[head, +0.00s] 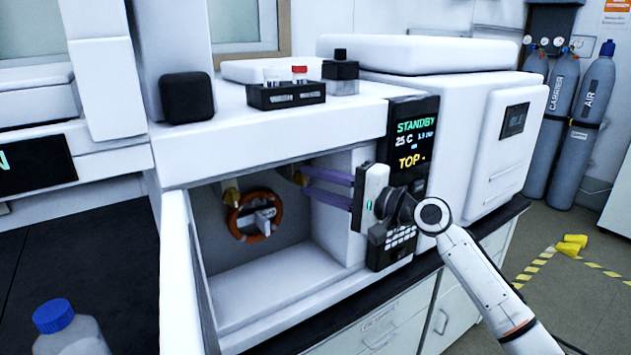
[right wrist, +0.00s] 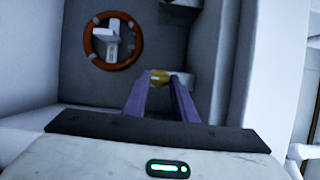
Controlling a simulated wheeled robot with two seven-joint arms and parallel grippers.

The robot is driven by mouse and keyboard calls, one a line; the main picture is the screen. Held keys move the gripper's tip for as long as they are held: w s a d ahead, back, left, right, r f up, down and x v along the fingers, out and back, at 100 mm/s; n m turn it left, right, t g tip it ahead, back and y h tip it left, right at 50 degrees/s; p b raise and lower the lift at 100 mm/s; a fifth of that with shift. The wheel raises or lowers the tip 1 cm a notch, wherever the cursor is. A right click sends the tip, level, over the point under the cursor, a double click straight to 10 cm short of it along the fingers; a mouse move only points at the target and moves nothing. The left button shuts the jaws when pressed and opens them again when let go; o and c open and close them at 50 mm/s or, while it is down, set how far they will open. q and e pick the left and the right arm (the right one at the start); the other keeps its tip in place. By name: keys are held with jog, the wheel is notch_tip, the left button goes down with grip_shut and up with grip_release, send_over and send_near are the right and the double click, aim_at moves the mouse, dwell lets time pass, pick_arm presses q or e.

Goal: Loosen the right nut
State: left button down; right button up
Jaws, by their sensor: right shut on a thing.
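The right nut (head: 298,177) is a small brass-coloured fitting high inside the open oven compartment of the white instrument. My right gripper (head: 306,182) reaches in from the right with its purple fingers shut on this nut. In the right wrist view the nut (right wrist: 157,75) shows between the fingertips (right wrist: 160,82), partly covered by them. Another brass nut (head: 231,194) sits further left, above an orange coil ring (head: 270,233). The ring also shows in the right wrist view (right wrist: 88,44), left of my fingers. My left gripper is not in view.
The compartment's walls and floor (head: 285,283) surround my fingers, and the floor is clear. The display and keypad panel (head: 410,145) is close behind my right wrist. A vial rack (head: 286,95) stands on top. A blue-capped bottle (head: 72,335) stands at the lower left.

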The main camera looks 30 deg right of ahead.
jog(key=shift+r, duration=0.15)
dwell(0.4)
jog(key=o, duration=1)
jog(key=shift+a, duration=0.1)
jog(key=shift+o, duration=0.2)
jog(key=b+v, duration=0.2)
jog(key=v, duration=0.8)
jog(key=shift+s, duration=0.1)
